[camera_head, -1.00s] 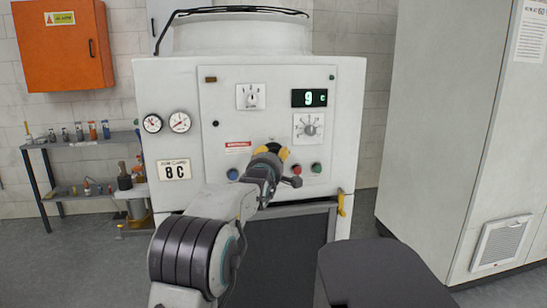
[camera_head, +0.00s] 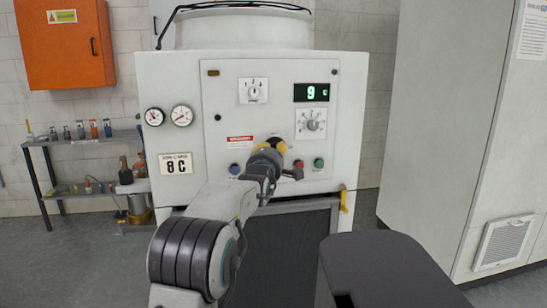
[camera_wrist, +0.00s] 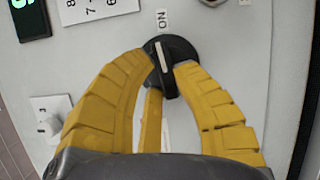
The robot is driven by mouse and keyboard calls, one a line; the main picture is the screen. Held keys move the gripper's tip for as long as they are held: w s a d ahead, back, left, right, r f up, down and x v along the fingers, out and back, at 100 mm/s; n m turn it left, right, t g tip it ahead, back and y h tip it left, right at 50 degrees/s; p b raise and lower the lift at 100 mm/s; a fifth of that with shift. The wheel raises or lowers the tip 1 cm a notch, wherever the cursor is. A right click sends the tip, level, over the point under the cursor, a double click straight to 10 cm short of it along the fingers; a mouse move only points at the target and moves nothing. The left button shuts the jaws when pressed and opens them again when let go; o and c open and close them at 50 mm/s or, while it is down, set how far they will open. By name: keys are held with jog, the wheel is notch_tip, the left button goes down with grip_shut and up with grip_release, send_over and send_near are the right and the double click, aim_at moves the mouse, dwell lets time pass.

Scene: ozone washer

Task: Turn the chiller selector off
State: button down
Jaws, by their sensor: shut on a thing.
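The chiller selector is a black round knob (camera_wrist: 178,49) with a raised bar grip and a white pointer line, in the wrist view. Its line points up, slightly left, close to the "ON" label (camera_wrist: 162,20). My gripper (camera_wrist: 168,70) has yellow fingers closed on the bar grip from both sides. In the head view my gripper (camera_head: 274,146) is against the lower middle of the white chiller panel (camera_head: 220,95) and hides most of the knob. No "OFF" label is readable.
The panel also carries a green display (camera_head: 311,92), a numbered dial (camera_head: 311,124) and a smaller selector (camera_head: 253,91). A blue button (camera_head: 234,169) is left of my gripper; red (camera_head: 299,166) and green (camera_head: 319,162) buttons are to its right. A tall grey cabinet (camera_head: 440,120) stands at the right.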

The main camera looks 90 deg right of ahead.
jog(key=b, duration=0.1)
jog(key=n+b, duration=0.1)
jog(key=b, duration=0.1)
jog(key=shift+s+f, duration=0.25)
jog(key=shift+f, duration=0.1)
jog(key=shift+r+h, duration=0.15)
jog(key=shift+h, duration=0.15)
